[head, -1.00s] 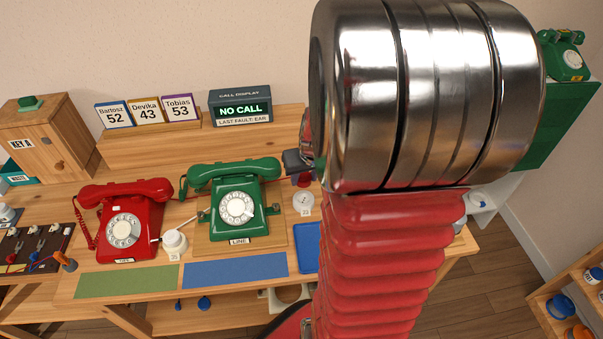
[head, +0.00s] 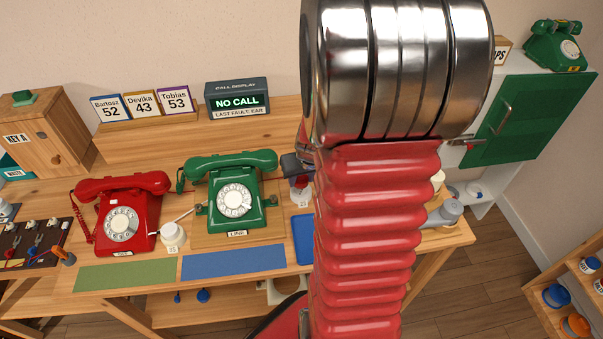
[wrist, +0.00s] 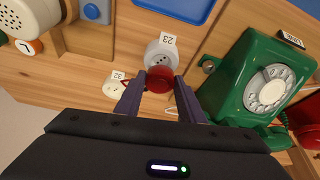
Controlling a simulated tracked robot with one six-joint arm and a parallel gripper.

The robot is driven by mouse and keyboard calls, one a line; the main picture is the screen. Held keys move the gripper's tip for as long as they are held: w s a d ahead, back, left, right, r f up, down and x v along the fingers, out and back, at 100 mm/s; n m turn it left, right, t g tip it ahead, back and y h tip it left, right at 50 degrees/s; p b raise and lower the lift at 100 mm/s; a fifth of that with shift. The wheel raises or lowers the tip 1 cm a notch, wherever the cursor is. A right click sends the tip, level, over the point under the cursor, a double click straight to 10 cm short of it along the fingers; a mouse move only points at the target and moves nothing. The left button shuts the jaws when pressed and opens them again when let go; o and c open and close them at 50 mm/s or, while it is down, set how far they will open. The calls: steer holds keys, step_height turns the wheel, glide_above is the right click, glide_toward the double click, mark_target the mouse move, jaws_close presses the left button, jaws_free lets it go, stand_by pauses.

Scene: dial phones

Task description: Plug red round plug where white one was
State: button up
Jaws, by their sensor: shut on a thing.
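My gripper (wrist: 160,98) is shut on a red round plug (wrist: 160,78), which sits between its two dark fingers. In the wrist view the plug overlaps the near edge of a white round socket (wrist: 163,53) labelled 23, whose dark holes partly show. In the head view my gripper (head: 298,168) holds the red plug (head: 301,183) just above this socket (head: 300,199), right of the green phone (head: 235,197). I cannot tell whether plug and socket touch. A white round piece (head: 173,236) with a tag stands between the red and green phones.
The red phone (head: 121,222) stands at left. A blue tray (head: 303,240) lies in front of the socket. Another white round piece (wrist: 115,89) tagged 32 lies near the left finger. The call display (head: 238,101) stands behind. My arm hides the desk's right part.

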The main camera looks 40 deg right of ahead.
steer(key=shift+f, duration=0.8)
steer(key=shift+s+f, duration=0.1)
steer(key=shift+f, duration=0.5)
stand_by(1.4)
steer(key=o, duration=1)
steer(key=v, duration=1.3)
steer(key=shift+r, duration=0.4)
stand_by(0.7)
